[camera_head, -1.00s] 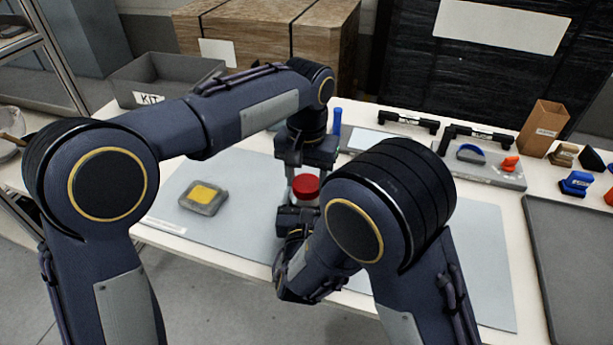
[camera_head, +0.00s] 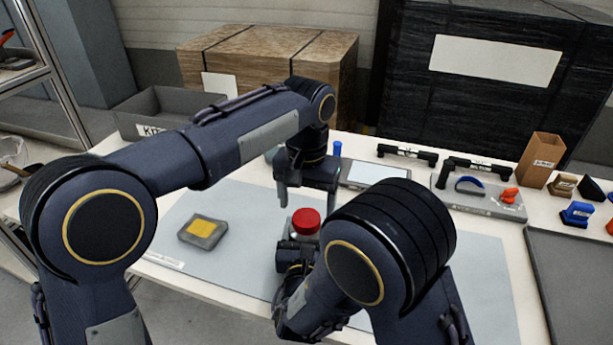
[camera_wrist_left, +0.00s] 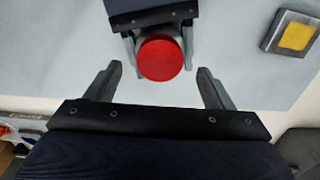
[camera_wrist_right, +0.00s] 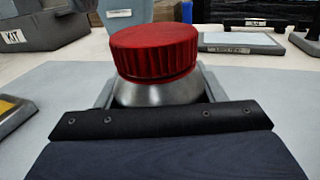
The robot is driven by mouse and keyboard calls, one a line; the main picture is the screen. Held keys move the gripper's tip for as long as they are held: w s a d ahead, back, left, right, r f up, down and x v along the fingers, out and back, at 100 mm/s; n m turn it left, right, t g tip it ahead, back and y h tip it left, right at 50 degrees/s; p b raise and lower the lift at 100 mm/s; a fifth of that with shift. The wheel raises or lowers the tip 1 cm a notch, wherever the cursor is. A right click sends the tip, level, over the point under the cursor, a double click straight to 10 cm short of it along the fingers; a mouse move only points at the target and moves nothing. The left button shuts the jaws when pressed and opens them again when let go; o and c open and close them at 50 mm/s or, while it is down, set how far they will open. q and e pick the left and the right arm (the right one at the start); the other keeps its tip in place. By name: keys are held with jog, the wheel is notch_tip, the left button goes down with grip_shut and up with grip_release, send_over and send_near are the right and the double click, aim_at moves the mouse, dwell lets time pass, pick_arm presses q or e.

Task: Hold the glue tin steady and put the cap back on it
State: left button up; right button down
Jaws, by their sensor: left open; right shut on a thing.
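The glue tin is a silvery tin with a ribbed red cap (camera_head: 306,222) on its top. In the right wrist view the cap (camera_wrist_right: 155,50) sits level over the tin's sloping metal shoulder (camera_wrist_right: 158,92). My right gripper (camera_head: 292,258) is shut on the tin's body and holds it upright; its fingers show on both sides of the tin. My left gripper (camera_head: 306,200) is open and empty above the cap. In the left wrist view the cap (camera_wrist_left: 160,58) lies between and beyond its spread fingers, touching neither. The tin's lower part is hidden.
A grey tray with a yellow pad (camera_head: 202,228) lies on the grey mat to the left. A grey KIT bin (camera_head: 165,108) stands at the back left. Black handles, a blue strap and small coloured parts lie at the right. A dark tray (camera_head: 575,270) is at the right edge.

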pick_arm(q)
notch_tip(320, 180, up, 9)
jog(key=shift+f, duration=0.1)
pick_arm(e)
jog(key=shift+c, duration=1.3)
grip_release()
pick_arm(q)
jog(key=shift+f+b, duration=0.3)
pick_arm(e)
jog(key=shift+s+a, duration=0.15)
jog(key=shift+s, duration=1.85)
jog(key=shift+s+a, duration=0.1)
jog(key=shift+s, duration=1.85)
